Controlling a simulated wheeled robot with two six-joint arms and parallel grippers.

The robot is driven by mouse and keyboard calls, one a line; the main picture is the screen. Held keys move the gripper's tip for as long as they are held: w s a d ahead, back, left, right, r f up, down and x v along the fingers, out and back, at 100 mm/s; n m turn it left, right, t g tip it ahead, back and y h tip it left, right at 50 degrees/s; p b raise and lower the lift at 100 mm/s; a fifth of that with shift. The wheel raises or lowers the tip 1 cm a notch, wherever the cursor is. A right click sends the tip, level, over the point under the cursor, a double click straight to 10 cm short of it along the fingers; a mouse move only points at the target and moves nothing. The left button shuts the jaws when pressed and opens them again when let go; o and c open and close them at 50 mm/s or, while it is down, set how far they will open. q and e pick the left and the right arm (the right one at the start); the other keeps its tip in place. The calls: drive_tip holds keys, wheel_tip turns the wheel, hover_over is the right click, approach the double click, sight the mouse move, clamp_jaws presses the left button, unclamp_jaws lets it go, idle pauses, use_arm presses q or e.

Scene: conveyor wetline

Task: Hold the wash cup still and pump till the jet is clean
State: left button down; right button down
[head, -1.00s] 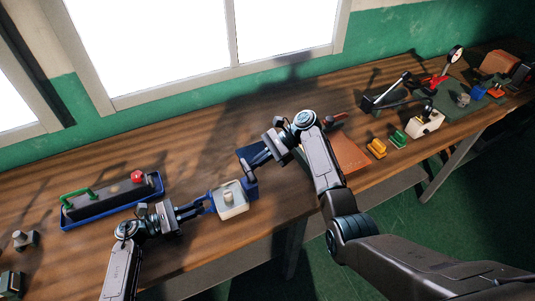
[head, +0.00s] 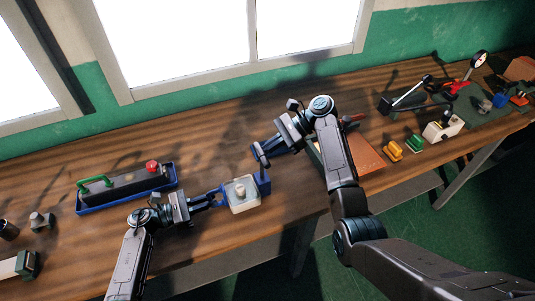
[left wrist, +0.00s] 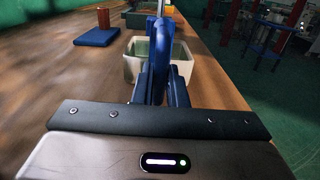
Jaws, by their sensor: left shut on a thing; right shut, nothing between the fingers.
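The wash cup (head: 247,205) is a pale square tub with a light knob-like part in its middle. It stands near the bench's front edge and also shows in the left wrist view (left wrist: 185,68). My left gripper (head: 221,196) is shut on the cup's blue handle (left wrist: 155,50) at its left side. A blue upright part (head: 263,184) stands at the cup's right side. My right gripper (head: 260,156) is shut and empty, just above this blue part; I cannot tell whether they touch. The jet cannot be made out.
A blue tray (head: 95,209) with a dark block, green handle and red knob lies behind my left arm. An orange-brown board (head: 366,155) and yellow (head: 392,149) and green (head: 415,142) pieces lie to the right. The left wrist view shows a flat blue piece (left wrist: 96,37).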

use_arm(q)
drive_tip(key=shift+f, duration=0.1)
use_arm(e)
drive_tip(key=shift+r, duration=0.1)
drive_tip(key=v, duration=1)
